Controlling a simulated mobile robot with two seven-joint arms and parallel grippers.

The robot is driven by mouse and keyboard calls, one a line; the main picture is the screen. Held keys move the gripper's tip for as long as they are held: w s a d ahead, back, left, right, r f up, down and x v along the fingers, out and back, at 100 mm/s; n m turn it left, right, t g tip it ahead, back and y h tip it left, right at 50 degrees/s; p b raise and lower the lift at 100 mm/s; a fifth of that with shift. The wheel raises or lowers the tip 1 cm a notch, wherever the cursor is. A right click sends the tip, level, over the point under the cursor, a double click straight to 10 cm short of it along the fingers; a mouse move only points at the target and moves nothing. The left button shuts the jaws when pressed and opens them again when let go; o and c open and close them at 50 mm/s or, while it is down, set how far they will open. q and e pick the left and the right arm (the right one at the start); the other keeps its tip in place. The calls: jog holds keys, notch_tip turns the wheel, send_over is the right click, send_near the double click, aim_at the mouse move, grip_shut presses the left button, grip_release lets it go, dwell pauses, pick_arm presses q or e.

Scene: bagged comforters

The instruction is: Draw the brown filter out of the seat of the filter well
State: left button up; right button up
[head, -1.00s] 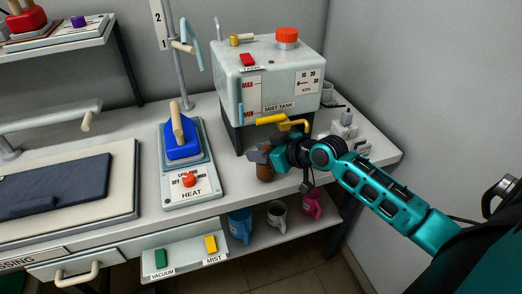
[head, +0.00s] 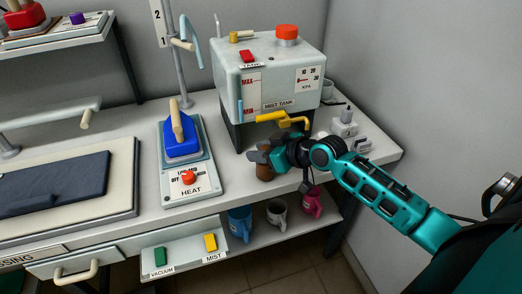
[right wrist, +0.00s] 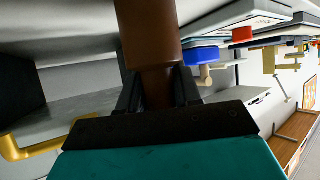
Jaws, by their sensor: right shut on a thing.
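The brown filter (head: 264,173) is in the grip of my right gripper (head: 263,158), in front of the mist tank near the table's front edge. In the right wrist view it is a smooth brown cylinder (right wrist: 148,35), with a narrower part between the two dark fingers (right wrist: 158,88). My right gripper is shut on it. The seat of the filter well cannot be made out, so I cannot tell whether the filter is still in it. My left gripper is not in view.
The mist tank (head: 268,72) stands behind my right gripper, with a yellow handle (head: 272,117) just above it. Mugs (head: 277,213) stand on the shelf below.

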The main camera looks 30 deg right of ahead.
jog(key=shift+f, duration=0.25)
jog(key=o, duration=1.8)
jog(key=shift+c, duration=0.2)
jog(key=shift+s+d+r+p, duration=0.25)
jog(key=shift+s+r+p, duration=0.4)
jog(key=shift+r+p, duration=0.2)
jog(key=shift+p+v, duration=0.75)
jog(key=shift+v, duration=0.2)
jog(key=shift+s+d+r, duration=0.2)
jog(key=shift+s+r, duration=0.4)
jog(key=shift+r, duration=0.35)
jog(key=shift+s, duration=0.1)
